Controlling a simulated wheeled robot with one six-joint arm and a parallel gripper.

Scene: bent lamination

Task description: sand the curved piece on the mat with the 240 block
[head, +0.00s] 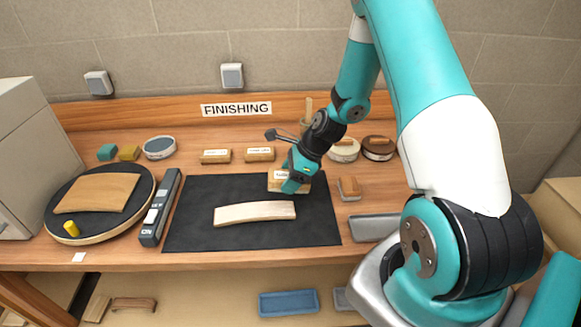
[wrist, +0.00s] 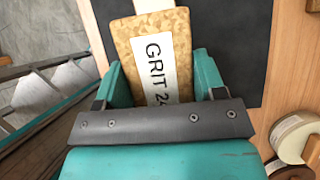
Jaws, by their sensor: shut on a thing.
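The curved piece (head: 254,213) is a pale, gently bent wooden strip lying on the black mat (head: 190,230). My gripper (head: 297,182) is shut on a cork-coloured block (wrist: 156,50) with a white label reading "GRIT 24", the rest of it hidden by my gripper. In the head view the held block (head: 275,182) is over the back right part of the mat, behind the curved piece and apart from it. In the wrist view a pale strip shows just beyond the block's far end. I cannot tell whether the block touches the mat.
Two labelled blocks (head: 216,156) (head: 260,154) stand behind the mat. A round board (head: 62,236) with a curved panel (head: 97,193) and a dark grey tool (head: 160,207) lie left. A small block (head: 349,188) is right of the mat. Round tins (head: 378,147) stand back right.

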